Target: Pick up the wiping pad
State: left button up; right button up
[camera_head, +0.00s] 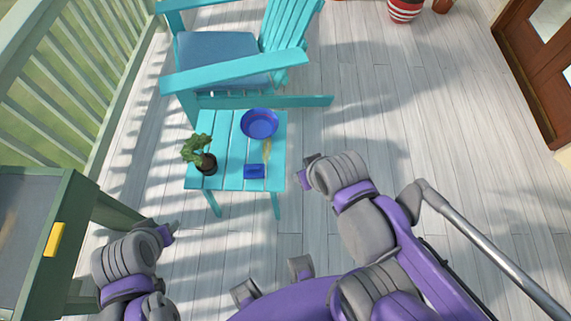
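A small blue block (254,171), which looks like the wiping pad, lies near the front edge of a teal slatted table (232,181). My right gripper (305,169) is just right of the table, apart from the block, with its fingers spread and nothing between them. My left gripper (168,232) is at the lower left, well away from the block. Its fingers are seen at a poor angle, so I cannot tell whether it is open or shut.
A blue bowl (259,123) and a potted plant (206,163) share the tabletop. A teal armchair (230,62) stands behind it. The wooden floor (420,120) to the right is largely clear.

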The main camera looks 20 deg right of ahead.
aim_at(251, 171)
jog(key=z, duration=0.35)
jog(key=u, duration=1.75)
jog(key=z, duration=1.75)
jog(key=i+z, duration=0.15)
jog(key=z, duration=0.3)
jog(key=i+z, duration=0.2)
jog(key=z, duration=0.3)
